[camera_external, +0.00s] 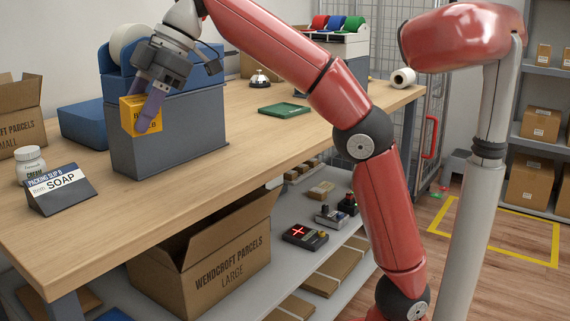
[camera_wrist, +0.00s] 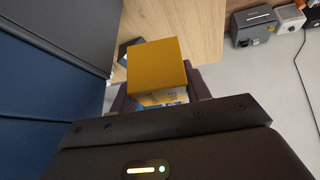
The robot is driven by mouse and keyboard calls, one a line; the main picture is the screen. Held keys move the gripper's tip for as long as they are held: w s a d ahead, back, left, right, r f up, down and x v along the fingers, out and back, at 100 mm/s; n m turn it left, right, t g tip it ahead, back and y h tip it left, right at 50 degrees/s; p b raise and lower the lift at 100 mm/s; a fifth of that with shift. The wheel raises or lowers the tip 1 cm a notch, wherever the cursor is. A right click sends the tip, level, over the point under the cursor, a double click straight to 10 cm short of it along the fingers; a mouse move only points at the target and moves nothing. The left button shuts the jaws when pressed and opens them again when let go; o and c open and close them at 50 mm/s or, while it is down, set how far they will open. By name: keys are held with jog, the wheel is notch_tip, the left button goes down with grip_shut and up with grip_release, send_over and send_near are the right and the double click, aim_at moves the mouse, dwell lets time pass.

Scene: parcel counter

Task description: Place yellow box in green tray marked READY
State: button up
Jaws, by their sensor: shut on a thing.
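The yellow box (camera_external: 142,113) is held in my gripper (camera_external: 150,105), in front of the upper part of the grey and blue dispenser. In the wrist view the yellow box (camera_wrist: 157,66) sits between the two dark fingers of my gripper (camera_wrist: 158,98), which are shut on it. The green tray (camera_external: 286,110) lies flat on the counter, right of the dispenser and well apart from the box. It looks empty. Its READY marking cannot be read from here.
The grey and blue dispenser (camera_external: 165,135) stands between box and tray. A bell (camera_external: 260,78) is behind the tray. A slip sign (camera_external: 58,188) and white jar (camera_external: 31,165) stand at the left. A large open carton (camera_external: 212,265) is below the counter. The counter's right front is clear.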

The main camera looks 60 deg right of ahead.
jog(key=d+r+m+b, duration=0.1)
jog(key=d+r+m, duration=0.1)
jog(key=d, duration=2.5)
jog(key=shift+w+m+t, duration=0.4)
jog(key=shift+d, duration=0.2)
jog(key=m+t+h+p, duration=0.25)
jog(key=m+h, duration=0.35)
jog(key=m, duration=0.7)
send_over(278, 109)
jog(key=s, duration=0.2)
notch_tip(278, 109, down, 5)
jog(key=shift+s+a+f, duration=0.1)
jog(key=shift+f, duration=0.5)
jog(key=shift+s+a+f, duration=0.1)
jog(key=shift+f, duration=0.5)
jog(key=shift+t, duration=0.25)
jog(key=shift+f+b, duration=1)
jog(key=shift+f, duration=1.65)
jog(key=shift+f, duration=0.15)
